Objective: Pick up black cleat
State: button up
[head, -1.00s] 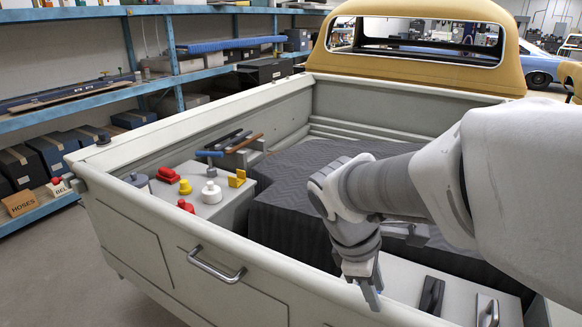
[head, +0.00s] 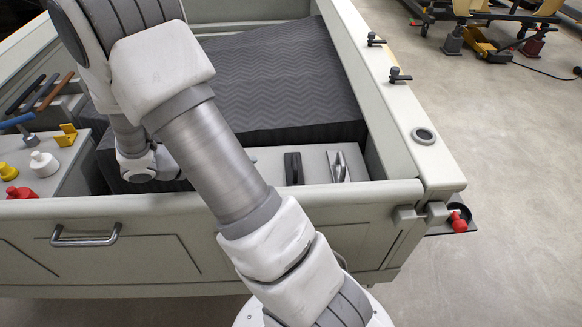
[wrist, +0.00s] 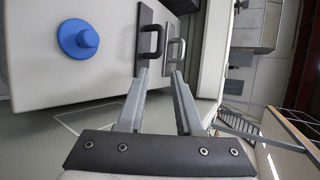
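Two small black T-shaped fittings that look like cleats stand on the truck bed's right rail in the head view, a farther one (head: 374,39) and a nearer one (head: 399,75). A black plate with a black bar handle (head: 293,168) is on the pale box in the bed; I cannot tell for sure which of these is the black cleat. The handle also shows in the wrist view (wrist: 152,42), just beyond the fingertips. My gripper (wrist: 160,72) has its fingers apart with nothing between them.
A metal handle (head: 338,166) sits right of the black one. A blue knob (wrist: 78,38) shows in the wrist view. A dark quilted cover (head: 270,75) fills much of the bed. The tailgate (head: 170,235) forms a wall in front. Red, yellow and white pieces stand at left.

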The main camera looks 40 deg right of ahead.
send_near(295, 163)
jog(key=x, duration=0.5)
jog(key=shift+s+a+f, duration=0.15)
jog(key=shift+a+f, duration=0.1)
jog(key=shift+f, duration=0.15)
jog(key=shift+w+p+x, duration=0.1)
jog(key=shift+p+x, duration=0.15)
jog(key=shift+x, duration=1.1)
jog(key=shift+w+p+x, duration=0.15)
jog(key=shift+p+x, duration=0.05)
jog(key=shift+x, duration=1.15)
jog(key=shift+d+r, duration=0.1)
jog(key=shift+c, duration=0.3)
grip_shut()
